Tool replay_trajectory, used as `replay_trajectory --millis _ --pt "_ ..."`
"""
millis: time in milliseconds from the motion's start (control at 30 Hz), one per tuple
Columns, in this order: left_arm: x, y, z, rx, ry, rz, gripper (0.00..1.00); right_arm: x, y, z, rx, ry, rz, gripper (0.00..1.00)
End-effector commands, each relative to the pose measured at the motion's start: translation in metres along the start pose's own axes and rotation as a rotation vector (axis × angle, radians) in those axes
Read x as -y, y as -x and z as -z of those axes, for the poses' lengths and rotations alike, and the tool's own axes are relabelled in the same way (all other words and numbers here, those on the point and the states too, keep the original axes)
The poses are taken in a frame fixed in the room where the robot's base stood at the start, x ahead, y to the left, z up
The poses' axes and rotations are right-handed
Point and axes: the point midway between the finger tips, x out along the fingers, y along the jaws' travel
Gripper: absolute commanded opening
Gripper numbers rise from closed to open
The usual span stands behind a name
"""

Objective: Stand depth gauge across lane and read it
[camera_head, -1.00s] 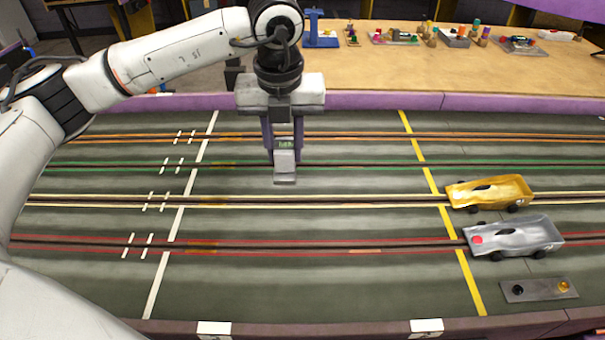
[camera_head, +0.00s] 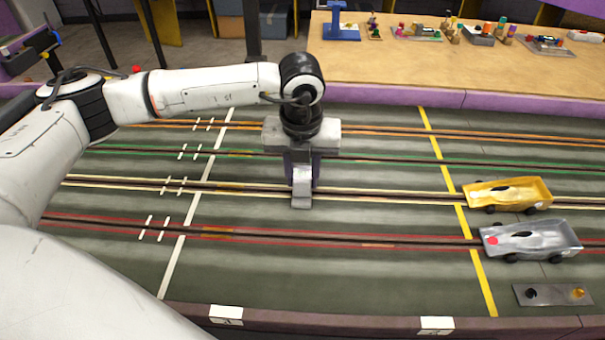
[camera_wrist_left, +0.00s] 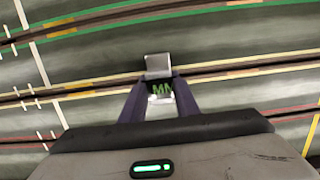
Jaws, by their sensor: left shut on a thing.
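The depth gauge (camera_head: 302,188) is a small grey metal block. In the left wrist view the gauge (camera_wrist_left: 158,66) shows a dark display with green "MM" lettering. My left gripper (camera_head: 301,172) points down and is shut on the gauge; its purple fingers (camera_wrist_left: 160,92) flank it in the wrist view. The gauge is upright at the yellow-lined lane (camera_head: 380,193). Its lower end overlaps that lane's slot in the head view; whether it touches the track I cannot tell. My right gripper is not in view.
A gold car (camera_head: 508,194) and a silver car (camera_head: 530,240) stand at the right, by the yellow cross line (camera_head: 445,165). A grey plate with two knobs (camera_head: 553,293) lies at the front right. A wooden table (camera_head: 420,65) with small parts is behind the purple border.

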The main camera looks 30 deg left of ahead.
Motion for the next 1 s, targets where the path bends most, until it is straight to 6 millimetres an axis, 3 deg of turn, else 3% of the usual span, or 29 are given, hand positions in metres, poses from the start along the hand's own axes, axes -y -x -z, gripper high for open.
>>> replay_trajectory --millis 67,100,200,633,1000 --pt "0.0 -0.002 0.0 0.0 0.0 0.001 0.02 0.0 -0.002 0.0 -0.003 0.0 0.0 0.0" --pt "0.0 -0.003 0.001 0.0 0.0 0.0 0.3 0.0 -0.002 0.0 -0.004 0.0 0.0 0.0" --pt "0.0 -0.002 0.0 0.0 -0.001 0.0 0.46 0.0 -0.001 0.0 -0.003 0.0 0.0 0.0" --pt "0.001 0.008 -0.001 0.001 0.0 0.002 0.47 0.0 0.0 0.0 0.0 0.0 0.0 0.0" --pt "0.001 0.084 -0.001 0.003 -0.002 0.003 0.47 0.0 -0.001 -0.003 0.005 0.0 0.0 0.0"
